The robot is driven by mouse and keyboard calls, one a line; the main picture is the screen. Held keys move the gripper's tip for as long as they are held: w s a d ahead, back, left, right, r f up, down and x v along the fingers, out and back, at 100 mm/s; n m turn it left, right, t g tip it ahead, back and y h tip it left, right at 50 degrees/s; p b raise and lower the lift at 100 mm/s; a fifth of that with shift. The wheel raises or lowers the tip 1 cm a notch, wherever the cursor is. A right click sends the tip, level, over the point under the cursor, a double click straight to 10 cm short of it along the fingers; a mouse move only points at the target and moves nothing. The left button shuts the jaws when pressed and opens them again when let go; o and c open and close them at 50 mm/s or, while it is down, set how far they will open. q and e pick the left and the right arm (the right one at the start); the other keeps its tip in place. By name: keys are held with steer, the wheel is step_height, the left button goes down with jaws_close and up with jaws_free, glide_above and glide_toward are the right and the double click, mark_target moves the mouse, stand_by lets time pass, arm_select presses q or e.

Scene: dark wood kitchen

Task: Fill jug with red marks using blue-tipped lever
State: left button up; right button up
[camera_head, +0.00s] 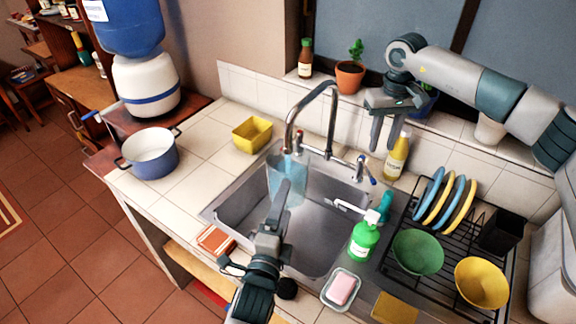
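A clear bluish jug (275,178) is under the curved spout of the metal tap (331,120), over the left part of the sink. Red marks on it are too small to make out. My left gripper (283,190) reaches in from below, and its fingers overlap the jug's front. Its fingers are seen edge-on, so its grip on the jug is unclear. The blue-tipped lever (372,179) is right of the tap; a red-tipped lever (299,142) is behind the spout. My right gripper (383,148) points down with fingers apart and empty, above the blue-tipped lever.
A yellow-labelled bottle (397,158) stands close to my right gripper. A green soap bottle (363,242) and a white brush (350,208) are at the sink's right. A dish rack (437,285) is further right. The left counter has a yellow bowl (252,134) and a pot (150,158).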

arm_select(q)
steer(key=shift+r, duration=0.2)
stand_by(0.5)
arm_select(e)
steer(key=shift+c, duration=0.3)
jaws_close()
arm_select(q)
steer(key=v, duration=0.9)
steer(key=shift+d, duration=0.3)
arm_select(e)
steer(key=w+d+f+m+y, duration=0.2)
steer(key=d+m, duration=0.7)
steer(key=m, duration=0.9)
steer(key=shift+w+y, duration=0.2)
steer(key=shift+y, duration=0.2)
arm_select(q)
steer(key=shift+s, duration=0.15)
